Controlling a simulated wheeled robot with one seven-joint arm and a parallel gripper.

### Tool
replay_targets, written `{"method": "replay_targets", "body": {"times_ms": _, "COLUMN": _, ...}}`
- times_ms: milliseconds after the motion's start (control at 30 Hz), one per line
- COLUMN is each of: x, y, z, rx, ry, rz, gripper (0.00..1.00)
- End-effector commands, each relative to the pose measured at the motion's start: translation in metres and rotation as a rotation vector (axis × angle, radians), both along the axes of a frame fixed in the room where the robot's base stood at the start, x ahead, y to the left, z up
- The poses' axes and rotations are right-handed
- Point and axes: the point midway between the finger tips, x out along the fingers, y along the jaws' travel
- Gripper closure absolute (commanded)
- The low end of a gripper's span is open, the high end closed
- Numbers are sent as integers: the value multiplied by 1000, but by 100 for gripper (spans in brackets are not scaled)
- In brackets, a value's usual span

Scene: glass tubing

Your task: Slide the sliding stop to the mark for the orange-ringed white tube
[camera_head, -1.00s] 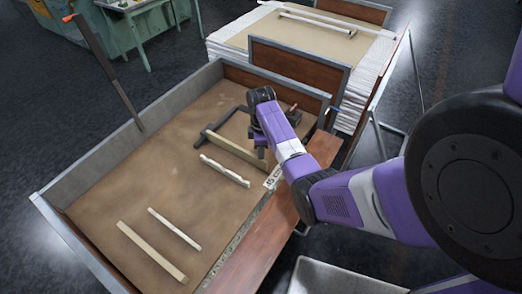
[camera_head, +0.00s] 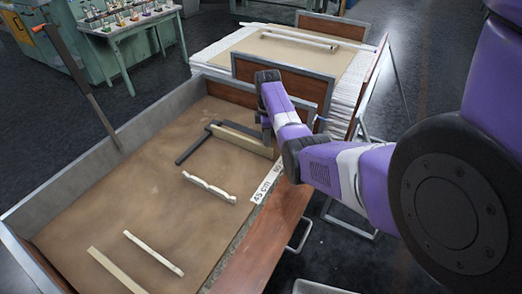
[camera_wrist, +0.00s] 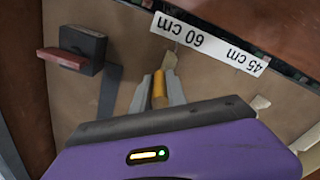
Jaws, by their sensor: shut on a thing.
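The sliding stop (camera_head: 243,143) looks like a pale wooden bar lying across the brown bench bed, beside a dark angled bar (camera_head: 193,147). My gripper (camera_wrist: 160,95) is shut on a yellowish wooden part of the stop; the arm covers the grip in the head view. In the wrist view the stop's pale end (camera_wrist: 170,62) points at the label strip near the 60 cm label (camera_wrist: 195,37). The 45 cm label (camera_wrist: 246,62) lies to the right; it also shows in the head view (camera_head: 264,187). I cannot make out an orange ring on any tube.
A dark block with a reddish handle (camera_wrist: 88,50) stands left of my gripper. A second bench (camera_head: 270,50) with pale rods stands behind.

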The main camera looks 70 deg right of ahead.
Motion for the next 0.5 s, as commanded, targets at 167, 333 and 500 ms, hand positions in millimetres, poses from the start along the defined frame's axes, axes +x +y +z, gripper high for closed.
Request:
{"method": "replay_targets", "body": {"times_ms": 167, "x": 0, "y": -3, "z": 0, "rx": 0, "ry": -3, "rz": 2, "gripper": 100}}
{"method": "replay_targets", "body": {"times_ms": 333, "x": 0, "y": -2, "z": 1, "rx": 0, "ry": -3, "rz": 2, "gripper": 100}}
{"method": "replay_targets", "body": {"times_ms": 500, "x": 0, "y": -2, "z": 1, "rx": 0, "ry": -3, "rz": 1, "gripper": 60}}
